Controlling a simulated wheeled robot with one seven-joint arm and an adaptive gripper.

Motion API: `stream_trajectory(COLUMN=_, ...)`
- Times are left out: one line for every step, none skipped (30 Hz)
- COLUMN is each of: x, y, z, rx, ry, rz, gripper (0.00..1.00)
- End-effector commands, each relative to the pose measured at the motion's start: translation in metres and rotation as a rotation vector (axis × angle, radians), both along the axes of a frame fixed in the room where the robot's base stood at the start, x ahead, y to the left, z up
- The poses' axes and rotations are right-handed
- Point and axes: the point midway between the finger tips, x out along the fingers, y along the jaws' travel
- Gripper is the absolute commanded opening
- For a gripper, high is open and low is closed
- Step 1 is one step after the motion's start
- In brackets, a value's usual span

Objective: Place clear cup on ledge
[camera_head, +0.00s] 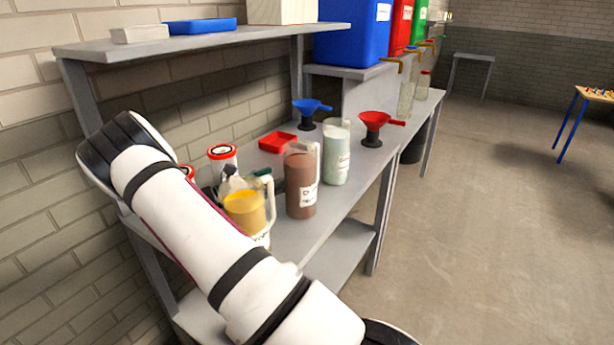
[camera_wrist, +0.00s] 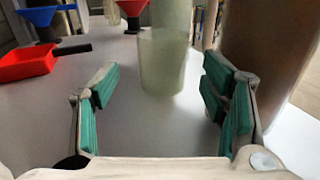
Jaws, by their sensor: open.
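In the wrist view a clear, see-through cup (camera_wrist: 160,72) stands upright on the grey bench. It is ahead of my gripper (camera_wrist: 158,88), lined up with the gap between the fingers. The fingers have green pads, are spread wide, and hold nothing. In the head view my gripper (camera_head: 258,180) is low over the bench, partly hidden behind the yellow-filled jug (camera_head: 244,212); I cannot make out the cup there. A raised grey ledge (camera_head: 345,72) carries the coloured bins, and a separate upper shelf (camera_head: 200,44) runs along the wall; I cannot tell which is meant.
A brown-filled jug (camera_head: 301,185) stands close to the right of my gripper. A pale green jug (camera_head: 337,155) is behind the cup. A red scoop (camera_head: 278,142), blue funnel (camera_head: 307,108) and red funnel (camera_head: 374,125) are farther back. The upper shelf overhangs the bench.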

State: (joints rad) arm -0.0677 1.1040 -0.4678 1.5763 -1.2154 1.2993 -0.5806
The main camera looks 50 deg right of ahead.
Motion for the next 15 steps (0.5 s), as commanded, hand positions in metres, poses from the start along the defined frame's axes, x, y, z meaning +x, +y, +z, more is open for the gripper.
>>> stream_trajectory(x=-0.005, y=-0.01, z=0.001, rx=-0.001, ry=0.001, rz=-0.004, gripper=0.67)
stream_trajectory(x=-0.006, y=-0.015, z=0.001, rx=-0.001, ry=0.001, rz=-0.004, gripper=0.67)
stream_trajectory(x=-0.009, y=-0.021, z=0.0, rx=0.0, ry=0.001, rz=-0.004, gripper=0.67)
stream_trajectory(x=-0.01, y=-0.026, z=0.001, rx=0.0, ry=0.0, rz=-0.005, gripper=0.67)
stream_trajectory(x=-0.012, y=-0.031, z=0.001, rx=-0.001, ry=0.0, rz=-0.004, gripper=0.67)
stream_trajectory(x=-0.014, y=-0.036, z=0.001, rx=0.0, ry=0.0, rz=-0.003, gripper=0.67)
stream_trajectory(x=-0.015, y=-0.04, z=0.0, rx=0.0, ry=0.0, rz=-0.003, gripper=0.67)
stream_trajectory(x=-0.016, y=-0.044, z=0.0, rx=0.0, ry=-0.001, rz=-0.003, gripper=0.67)
stream_trajectory(x=-0.017, y=-0.048, z=0.0, rx=0.0, ry=0.0, rz=-0.003, gripper=0.67)
stream_trajectory(x=-0.018, y=-0.05, z=0.0, rx=0.0, ry=0.0, rz=-0.002, gripper=0.67)
stream_trajectory(x=-0.018, y=-0.052, z=0.0, rx=-0.001, ry=0.0, rz=-0.002, gripper=0.67)
stream_trajectory(x=-0.019, y=-0.053, z=0.0, rx=-0.001, ry=0.0, rz=-0.001, gripper=0.67)
stream_trajectory(x=-0.019, y=-0.054, z=0.0, rx=-0.001, ry=0.0, rz=-0.001, gripper=0.67)
stream_trajectory(x=-0.019, y=-0.055, z=0.0, rx=-0.001, ry=0.0, rz=-0.001, gripper=0.67)
stream_trajectory(x=-0.02, y=-0.057, z=0.0, rx=-0.001, ry=0.001, rz=-0.002, gripper=0.67)
